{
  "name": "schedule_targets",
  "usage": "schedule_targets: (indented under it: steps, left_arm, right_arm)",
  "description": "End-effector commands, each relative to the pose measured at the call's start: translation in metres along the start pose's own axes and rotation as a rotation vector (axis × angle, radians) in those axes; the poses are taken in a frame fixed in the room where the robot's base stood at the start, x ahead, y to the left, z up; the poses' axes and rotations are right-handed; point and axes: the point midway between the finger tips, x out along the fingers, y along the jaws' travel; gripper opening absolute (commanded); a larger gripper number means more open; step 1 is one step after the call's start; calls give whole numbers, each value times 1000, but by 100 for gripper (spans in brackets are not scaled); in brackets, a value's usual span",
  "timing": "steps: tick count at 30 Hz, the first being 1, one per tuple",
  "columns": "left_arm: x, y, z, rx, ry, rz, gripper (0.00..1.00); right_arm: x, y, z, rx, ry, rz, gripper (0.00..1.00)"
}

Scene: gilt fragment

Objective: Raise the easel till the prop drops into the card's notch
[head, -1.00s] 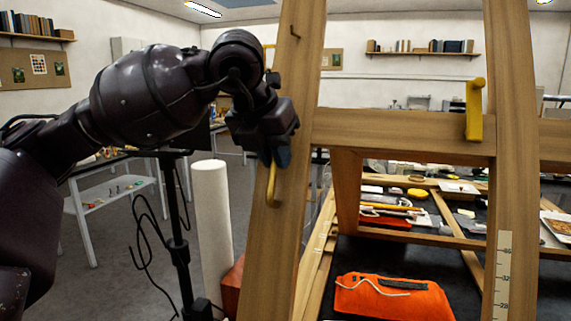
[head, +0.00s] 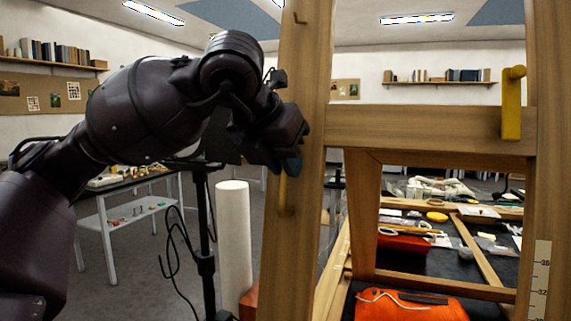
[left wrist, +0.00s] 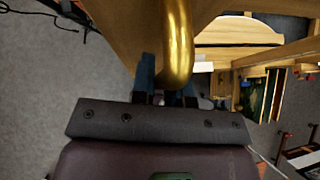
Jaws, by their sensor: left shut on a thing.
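The wooden easel frame (head: 430,129) stands close in front of me, with two uprights and a crossbar. My left gripper (head: 287,165) is shut on the brass-yellow handle (head: 285,196) on the left upright. In the left wrist view this handle (left wrist: 178,40) is a curved bar running down between the blue fingertips (left wrist: 165,82). A second yellow handle (head: 512,105) on the right is free. A sloping wooden frame (head: 364,205) shows behind the crossbar; I cannot tell whether it is the prop. A pale strip with numbers (head: 541,280) is on the right upright. No notch is discernible. My right gripper is out of view.
An orange pouch (head: 412,305) lies low behind the easel, on a dark surface with several small tools. A white cylinder (head: 233,240) and a black stand with loose cables (head: 206,250) are left of the left upright. Grey floor beyond them is open.

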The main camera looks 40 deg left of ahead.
Motion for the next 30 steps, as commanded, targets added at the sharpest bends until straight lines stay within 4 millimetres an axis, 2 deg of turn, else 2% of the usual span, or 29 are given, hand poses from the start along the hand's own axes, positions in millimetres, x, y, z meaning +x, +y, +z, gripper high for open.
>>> schedule_targets:
  steps: [4,5,9,20,23,30]
  left_arm:
    - [-1,0,1,-1,-5,0,0]
    - [-1,0,1,-1,-5,0,19]
    - [-1,0,1,-1,-5,0,40]
    - [-4,0,1,-1,-5,0,40]
    - [-15,0,2,-1,-7,-1,40]
    - [-58,0,2,0,-8,-1,40]
  right_arm:
    - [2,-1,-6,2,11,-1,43]
    - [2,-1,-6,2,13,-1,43]
    - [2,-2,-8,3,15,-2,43]
    - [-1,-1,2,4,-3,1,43]
    - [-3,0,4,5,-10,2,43]
    - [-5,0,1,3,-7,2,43]
